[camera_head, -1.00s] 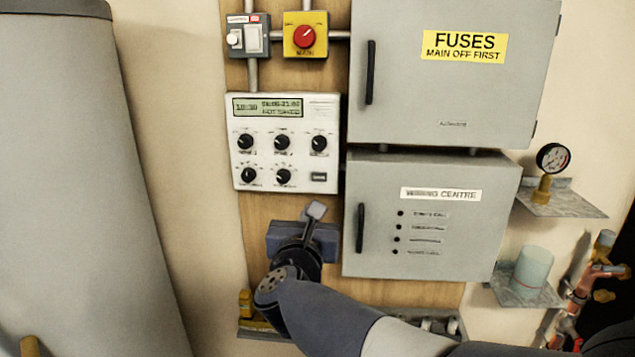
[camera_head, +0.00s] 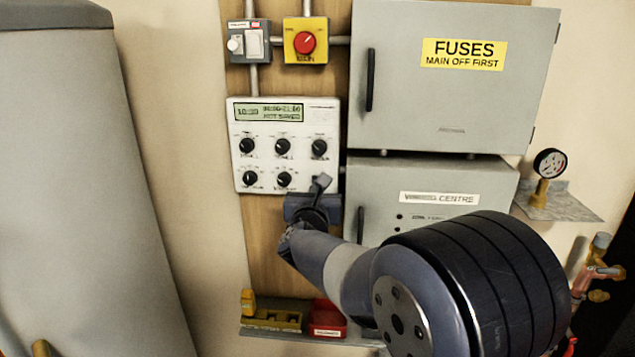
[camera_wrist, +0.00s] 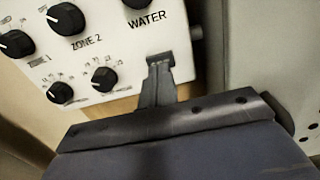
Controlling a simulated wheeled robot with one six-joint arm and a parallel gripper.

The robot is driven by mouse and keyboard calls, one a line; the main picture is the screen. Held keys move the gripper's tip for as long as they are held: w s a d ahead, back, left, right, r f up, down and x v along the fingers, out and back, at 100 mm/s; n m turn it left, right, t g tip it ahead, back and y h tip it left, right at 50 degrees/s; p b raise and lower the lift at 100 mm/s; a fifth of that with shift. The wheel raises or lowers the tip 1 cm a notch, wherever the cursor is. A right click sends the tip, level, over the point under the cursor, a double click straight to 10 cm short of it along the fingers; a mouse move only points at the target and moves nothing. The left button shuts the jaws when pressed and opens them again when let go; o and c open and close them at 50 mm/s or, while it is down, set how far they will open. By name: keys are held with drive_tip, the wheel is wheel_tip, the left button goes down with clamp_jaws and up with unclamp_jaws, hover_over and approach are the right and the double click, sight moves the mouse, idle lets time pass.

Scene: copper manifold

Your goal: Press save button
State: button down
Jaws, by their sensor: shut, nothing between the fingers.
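A white control panel (camera_head: 286,122) hangs on the wooden board, with a green display (camera_head: 269,112) at its top and several black knobs. The display's lower line seems to read NOT SAVED. My gripper (camera_head: 321,182) is shut and empty, with its tips over the panel's lower right corner. The save button is hidden behind the tips. In the wrist view, my gripper (camera_wrist: 160,62) covers the lower right of the panel (camera_wrist: 122,53), below the WATER knob (camera_wrist: 149,3). I cannot tell whether the tips touch the panel.
A grey fuse cabinet (camera_head: 450,105) and a lower grey cabinet (camera_head: 375,185) stand right of the panel. A red rotary switch (camera_head: 305,43) on a yellow box is above it. A shelf with a red bin (camera_head: 327,318) is below. A pressure gauge (camera_head: 549,163) is at the right.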

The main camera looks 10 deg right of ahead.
drive_tip(key=shift+x, duration=0.8)
drive_tip(key=shift+w+d+r+b, duration=0.2)
drive_tip(key=shift+w+b, duration=0.3)
drive_tip(key=shift+b, duration=0.45)
drive_tip(key=shift+r, duration=0.1)
